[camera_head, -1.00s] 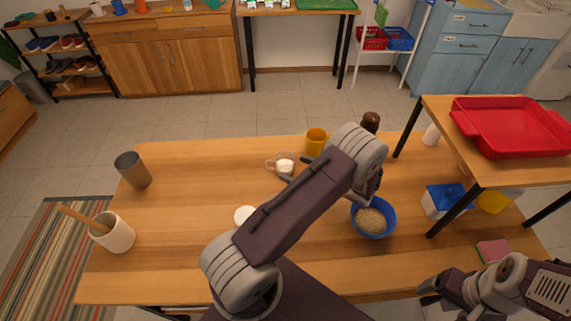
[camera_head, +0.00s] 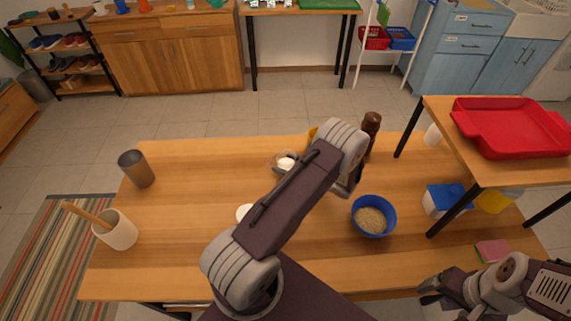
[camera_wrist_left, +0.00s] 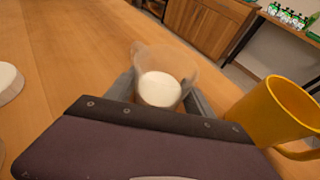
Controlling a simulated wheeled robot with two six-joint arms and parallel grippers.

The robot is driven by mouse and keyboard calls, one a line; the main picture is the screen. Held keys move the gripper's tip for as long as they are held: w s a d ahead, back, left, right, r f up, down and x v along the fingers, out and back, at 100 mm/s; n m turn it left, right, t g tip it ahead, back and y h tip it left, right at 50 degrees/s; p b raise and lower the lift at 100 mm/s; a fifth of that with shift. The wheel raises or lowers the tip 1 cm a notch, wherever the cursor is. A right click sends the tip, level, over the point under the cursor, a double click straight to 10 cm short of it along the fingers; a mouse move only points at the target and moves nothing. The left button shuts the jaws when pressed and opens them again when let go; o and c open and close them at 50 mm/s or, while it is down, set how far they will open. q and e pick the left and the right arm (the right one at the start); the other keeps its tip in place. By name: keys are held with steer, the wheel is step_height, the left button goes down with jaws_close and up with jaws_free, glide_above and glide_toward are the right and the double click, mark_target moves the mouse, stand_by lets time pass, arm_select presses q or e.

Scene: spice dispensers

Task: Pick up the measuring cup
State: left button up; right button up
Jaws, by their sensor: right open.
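The measuring cup (camera_head: 287,162) is a clear cup with white contents, standing on the wooden table. In the left wrist view the measuring cup (camera_wrist_left: 160,82) is between my left gripper's fingers (camera_wrist_left: 160,100), one on each side. The left gripper (camera_head: 281,169) looks open around the cup; a small gap shows at its left finger, and contact at the right finger is unclear. In the head view my left arm hides most of that gripper. My right gripper (camera_head: 429,290) is open and empty at the table's front right.
A yellow mug (camera_wrist_left: 275,112) stands close right of the left gripper. A white round item (camera_head: 243,211), a blue bowl of grain (camera_head: 374,216) and a dark brown mill (camera_head: 371,124) are nearby. A grey cup (camera_head: 137,169) stands left; the left-centre table is clear.

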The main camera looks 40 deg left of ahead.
mark_target(280, 155)
arm_select(q)
steer(key=shift+r, duration=0.1)
steer(key=shift+r, duration=0.5)
step_height(280, 155, up, 3)
steer(key=shift+f, duration=0.15)
steer(key=w+d+r, duration=0.2)
steer(key=d+r, duration=0.5)
steer(key=d, duration=0.4)
steer(key=shift+w+d, duration=0.15)
steer(key=shift+d, duration=0.05)
